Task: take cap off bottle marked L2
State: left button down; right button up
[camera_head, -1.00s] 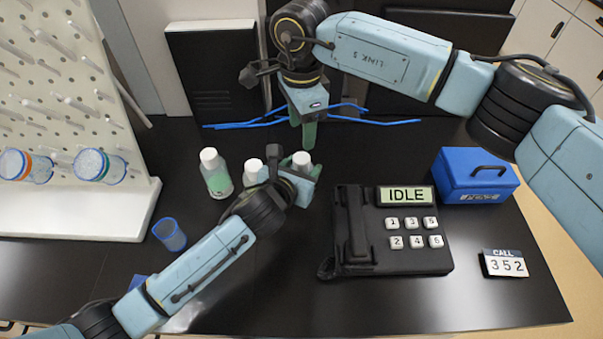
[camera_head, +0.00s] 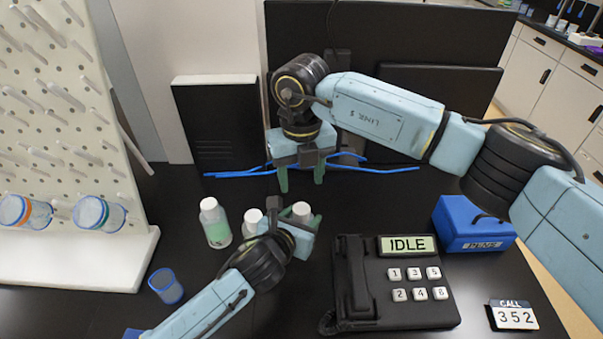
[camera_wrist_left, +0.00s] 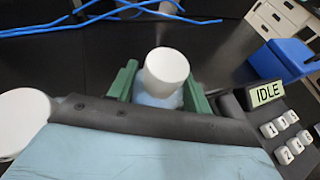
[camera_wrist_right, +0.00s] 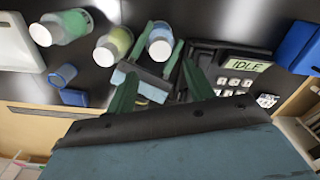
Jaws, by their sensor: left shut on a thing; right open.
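Three white-capped bottles stand in a row on the black table. The right bottle (camera_wrist_left: 160,97) has bluish contents, and its white cap (camera_head: 301,208) is on. My left gripper (camera_wrist_left: 158,88) is shut on this bottle below the cap, with a green finger on each side. The middle bottle (camera_wrist_right: 115,44) stands just left of it, partly hidden by my left arm in the head view. The left bottle (camera_head: 215,223) holds green liquid and is capped. My right gripper (camera_head: 302,183) is open and empty, behind and above the held bottle. No L2 mark is readable.
A black phone-like panel (camera_head: 400,317) reading IDLE stands right of the bottles. A card (camera_head: 514,317) shows CALL 352. A blue box (camera_head: 468,225) is behind it. A blue cup (camera_head: 166,286) and a white peg rack (camera_head: 75,262) are at left. Blue cables (camera_head: 385,168) lie behind.

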aim_at(301, 209)
jog(key=m, duration=0.7)
jog(key=shift+r, duration=0.1)
jog(key=m, duration=0.5)
jog(key=shift+f+m, duration=0.2)
jog(key=shift+m, duration=0.2)
notch_tip(301, 209, down, 8)
jog(key=shift+r, duration=0.2)
jog(key=c, duration=1)
jog(key=n, duration=1)
